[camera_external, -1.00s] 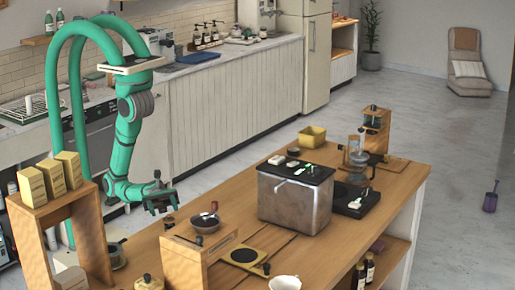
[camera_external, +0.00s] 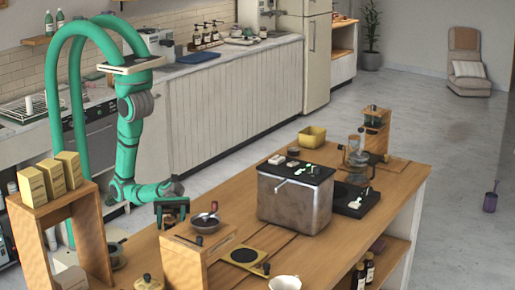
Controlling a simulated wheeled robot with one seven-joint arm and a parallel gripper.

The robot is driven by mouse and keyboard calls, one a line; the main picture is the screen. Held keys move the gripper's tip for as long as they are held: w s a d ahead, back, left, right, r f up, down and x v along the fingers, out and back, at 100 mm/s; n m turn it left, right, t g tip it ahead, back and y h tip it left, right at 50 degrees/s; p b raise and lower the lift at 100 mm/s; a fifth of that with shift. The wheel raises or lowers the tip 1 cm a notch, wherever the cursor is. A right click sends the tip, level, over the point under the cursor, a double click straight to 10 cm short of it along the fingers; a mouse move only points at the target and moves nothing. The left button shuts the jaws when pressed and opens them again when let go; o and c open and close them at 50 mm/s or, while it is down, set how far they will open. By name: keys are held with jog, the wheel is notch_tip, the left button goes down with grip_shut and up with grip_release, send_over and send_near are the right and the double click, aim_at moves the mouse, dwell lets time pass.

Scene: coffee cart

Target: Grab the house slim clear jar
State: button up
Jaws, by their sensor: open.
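My gripper (camera_external: 172,217) is open and empty, pointing down at the left part of the wooden cart top, just behind a wooden box (camera_external: 183,264). I cannot tell for sure which thing is the slim clear jar. A light jar with a wooden knobbed lid (camera_external: 147,284) stands at the front left edge, partly cut off by the frame.
A dark bowl (camera_external: 205,225) stands right of my gripper. A large metal box (camera_external: 294,204) stands mid-cart, with a yellow bin (camera_external: 312,137) behind. A wooden shelf (camera_external: 92,238) with yellow boxes is at left. A white cup (camera_external: 285,283) is at the front.

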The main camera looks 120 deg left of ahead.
aim_at(170, 226)
jog(key=shift+x, duration=2.9)
jog(key=shift+s+d+r, duration=0.1)
jog(key=shift+r, duration=0.05)
jog(key=shift+c, duration=0.6)
grip_shut()
